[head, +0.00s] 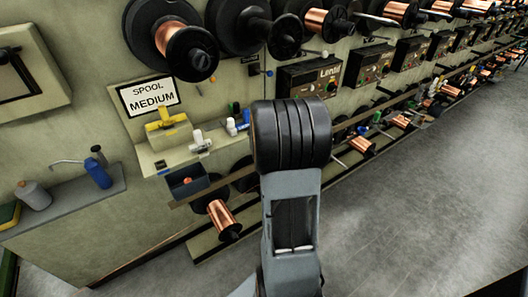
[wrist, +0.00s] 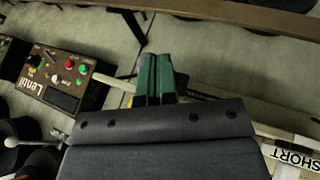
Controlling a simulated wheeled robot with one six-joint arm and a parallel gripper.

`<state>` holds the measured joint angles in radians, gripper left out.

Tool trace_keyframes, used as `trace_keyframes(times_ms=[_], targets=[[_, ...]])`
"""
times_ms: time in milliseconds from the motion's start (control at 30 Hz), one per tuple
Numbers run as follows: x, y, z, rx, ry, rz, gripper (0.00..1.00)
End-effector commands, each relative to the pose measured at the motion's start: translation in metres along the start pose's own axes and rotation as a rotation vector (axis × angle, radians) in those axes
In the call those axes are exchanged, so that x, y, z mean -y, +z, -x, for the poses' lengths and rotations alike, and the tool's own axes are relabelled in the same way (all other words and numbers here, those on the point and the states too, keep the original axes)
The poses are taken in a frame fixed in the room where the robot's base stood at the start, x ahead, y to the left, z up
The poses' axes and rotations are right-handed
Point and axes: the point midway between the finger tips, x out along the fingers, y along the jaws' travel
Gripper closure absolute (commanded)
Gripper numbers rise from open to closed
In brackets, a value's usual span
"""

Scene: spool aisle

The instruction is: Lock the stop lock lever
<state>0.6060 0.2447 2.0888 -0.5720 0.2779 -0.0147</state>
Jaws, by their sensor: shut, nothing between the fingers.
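My gripper (wrist: 155,78) shows in the wrist view as two green fingers pressed together, with nothing between them. In the head view it is hidden behind my own arm. A thin dark rod (wrist: 136,27) runs along the wall just beyond the fingertips in the wrist view; I cannot tell whether it touches them. In the head view a small wall fitting with a blue knob (head: 268,72) is left of the control boxes. I cannot tell which part is the stop lock lever or how it is set.
A brown control box (wrist: 60,75) is left of my fingers in the wrist view, and a "SHORT" sign (wrist: 296,158) is at lower right. In the head view a "SPOOL MEDIUM" sign (head: 150,95) and a copper spool (head: 222,219) are on the left. Grey floor (head: 430,190) is clear at right.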

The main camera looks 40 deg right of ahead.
Motion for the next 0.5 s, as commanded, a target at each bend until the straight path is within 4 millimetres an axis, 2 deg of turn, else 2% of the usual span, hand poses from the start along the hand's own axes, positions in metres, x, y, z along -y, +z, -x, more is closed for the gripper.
trace_keyframes(times_ms=[500], targets=[[-0.0094, 0.0014, -0.0030, 0.001, 0.003, -0.005, 1.00]])
